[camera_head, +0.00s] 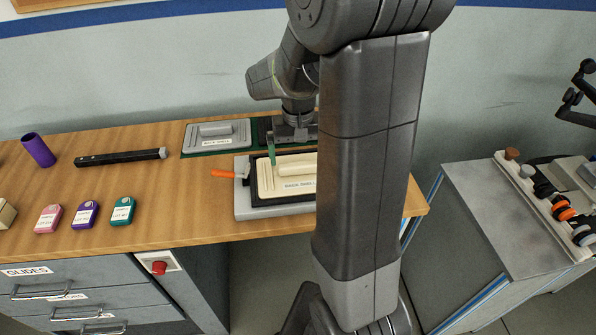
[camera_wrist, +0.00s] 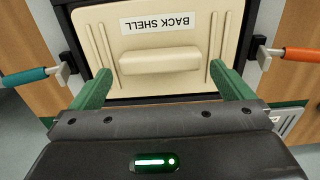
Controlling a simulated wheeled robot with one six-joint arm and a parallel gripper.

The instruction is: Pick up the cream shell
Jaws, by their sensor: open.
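The cream shell (camera_head: 268,182) lies in a dark-lined recess of a grey fixture (camera_head: 243,210) on the wooden bench. It has a raised bar, ribs and a "BACK SHELL" label; it also shows in the wrist view (camera_wrist: 160,62), label upside down. My gripper (camera_wrist: 162,88) is open and empty, its green fingers spread on either side of the raised bar's near end in that view. In the head view one green finger (camera_head: 271,151) shows over the shell's far side; my arm hides the other finger and the shell's right part. Contact cannot be told.
Clamps with an orange handle (camera_wrist: 299,55) and a teal handle (camera_wrist: 25,77) flank the shell. A grey shell (camera_head: 205,142) lies on a green mat behind. A black bar (camera_head: 120,157), purple cup (camera_head: 38,150) and several coloured tags (camera_head: 122,211) are left. Bench between tags and fixture is clear.

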